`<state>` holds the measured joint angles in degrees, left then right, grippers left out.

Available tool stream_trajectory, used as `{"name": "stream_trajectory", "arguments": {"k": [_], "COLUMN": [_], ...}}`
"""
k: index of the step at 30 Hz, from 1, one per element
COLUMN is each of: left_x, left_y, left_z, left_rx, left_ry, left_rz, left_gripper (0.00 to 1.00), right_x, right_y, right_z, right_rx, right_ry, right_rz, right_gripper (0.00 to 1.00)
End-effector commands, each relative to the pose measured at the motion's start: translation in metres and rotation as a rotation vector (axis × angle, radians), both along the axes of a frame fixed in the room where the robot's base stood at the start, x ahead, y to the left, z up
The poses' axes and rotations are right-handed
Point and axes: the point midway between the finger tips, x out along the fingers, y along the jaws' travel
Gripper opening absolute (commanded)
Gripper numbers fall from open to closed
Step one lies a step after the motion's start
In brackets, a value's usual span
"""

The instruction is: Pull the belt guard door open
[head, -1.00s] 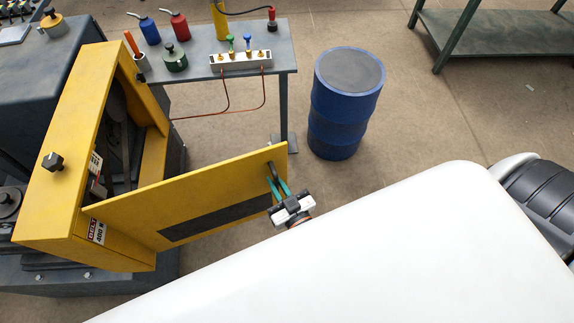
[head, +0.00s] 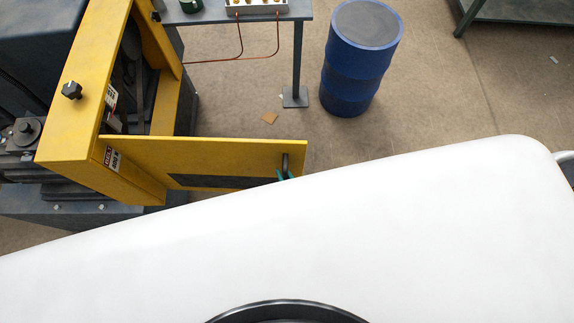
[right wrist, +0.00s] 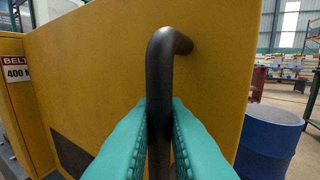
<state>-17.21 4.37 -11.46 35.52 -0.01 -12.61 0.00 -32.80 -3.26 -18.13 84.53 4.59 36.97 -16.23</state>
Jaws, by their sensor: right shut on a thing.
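The yellow belt guard door (head: 228,157) stands swung out from the yellow guard frame (head: 72,115), and the belt space behind it is exposed. Its dark handle (head: 285,163) is near the free edge. In the right wrist view the black bar handle (right wrist: 160,75) stands upright between the teal fingers of my right gripper (right wrist: 160,130), which is shut on it. In the head view only the teal tips of my right gripper (head: 286,175) show; my white body hides the rest. My left gripper is not in view.
A blue drum (head: 357,60) stands right of the door, apart from it; it also shows in the right wrist view (right wrist: 268,140). A grey side table (head: 298,50) is behind the door. Bare floor lies between door and drum. A green shelf (head: 520,10) is at the far right.

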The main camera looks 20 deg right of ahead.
Motion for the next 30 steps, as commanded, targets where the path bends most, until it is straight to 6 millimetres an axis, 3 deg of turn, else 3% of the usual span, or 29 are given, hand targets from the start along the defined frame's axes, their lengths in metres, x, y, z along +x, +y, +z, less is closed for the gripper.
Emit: {"name": "stream_trajectory", "arguments": {"k": [4,5,8,16,20,30], "left_x": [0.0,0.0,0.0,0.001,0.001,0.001], "left_y": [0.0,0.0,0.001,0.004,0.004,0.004], "left_z": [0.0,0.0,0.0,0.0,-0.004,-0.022], "left_rx": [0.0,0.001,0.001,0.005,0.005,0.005], "left_ry": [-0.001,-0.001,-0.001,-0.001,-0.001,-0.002], "left_rz": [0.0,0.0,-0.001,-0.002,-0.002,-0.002], "left_gripper": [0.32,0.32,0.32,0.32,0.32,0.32], "right_x": [0.0,0.0,0.0,0.0,-0.01,-0.079], "right_y": [0.002,0.002,0.001,0.001,-0.001,-0.014], "right_z": [0.001,0.001,0.0,0.0,-0.002,-0.004], "right_rx": [0.0,0.0,0.0,0.001,0.001,-0.001], "right_ry": [-0.001,-0.001,-0.001,0.0,0.002,0.003], "right_rz": [0.002,0.002,0.002,0.001,0.001,0.003], "right_gripper": [0.0,0.17,0.31,0.31,0.31,0.31]}}
